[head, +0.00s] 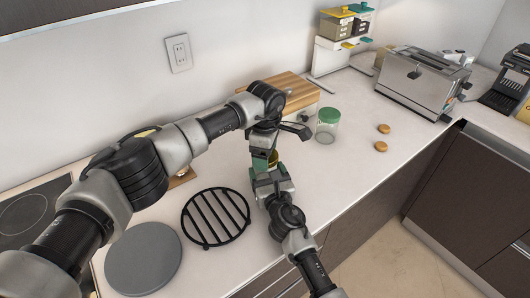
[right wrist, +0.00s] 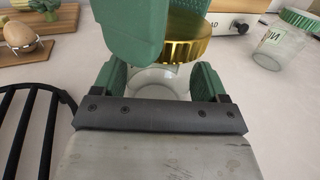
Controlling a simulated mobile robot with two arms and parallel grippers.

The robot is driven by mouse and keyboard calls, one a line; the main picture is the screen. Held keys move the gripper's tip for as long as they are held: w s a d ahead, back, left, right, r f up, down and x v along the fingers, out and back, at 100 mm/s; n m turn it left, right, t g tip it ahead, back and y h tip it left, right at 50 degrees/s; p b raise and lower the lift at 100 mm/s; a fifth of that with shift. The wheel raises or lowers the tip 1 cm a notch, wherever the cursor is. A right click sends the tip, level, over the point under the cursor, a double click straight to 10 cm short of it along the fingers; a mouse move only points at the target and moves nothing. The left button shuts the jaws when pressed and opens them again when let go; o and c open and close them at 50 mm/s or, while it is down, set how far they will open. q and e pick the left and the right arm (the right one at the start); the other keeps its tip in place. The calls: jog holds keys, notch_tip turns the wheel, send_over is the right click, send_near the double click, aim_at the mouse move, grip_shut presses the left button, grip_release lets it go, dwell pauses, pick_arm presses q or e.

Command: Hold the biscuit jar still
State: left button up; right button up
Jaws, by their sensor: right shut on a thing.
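The biscuit jar (right wrist: 155,82) is a clear glass body between the green fingers of my right gripper (right wrist: 158,84), which is shut on it. A ribbed gold lid (right wrist: 187,50) shows above the glass and to its right; I cannot tell if they touch. In the head view, my right gripper (head: 268,176) reaches up from below and hides most of the jar. My left gripper (head: 264,160) is directly above it. One large green left finger (right wrist: 135,30) stands in front of the lid in the right wrist view. Whether the left jaws are closed on the lid is hidden.
A clear jar with a green lid (head: 328,125) stands to the right, with two biscuits (head: 382,146) farther right. A black round rack (head: 216,217) and a grey disc (head: 144,258) lie at left. A wooden-topped box (head: 290,90) and a toaster (head: 422,82) stand behind.

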pick_arm(q)
jog(key=n, duration=0.9)
jog(key=shift+n, duration=0.4)
jog(key=n, duration=0.5)
jog(key=shift+r+n, duration=0.1)
jog(key=shift+n, duration=0.3)
jog(key=n, duration=0.3)
jog(key=shift+n, duration=0.4)
jog(key=n, duration=0.5)
jog(key=shift+n, duration=0.4)
jog(key=n, duration=0.7)
jog(key=shift+n, duration=0.3)
jog(key=n, duration=0.4)
jog(key=shift+n, duration=0.3)
jog(key=shift+r, duration=0.15)
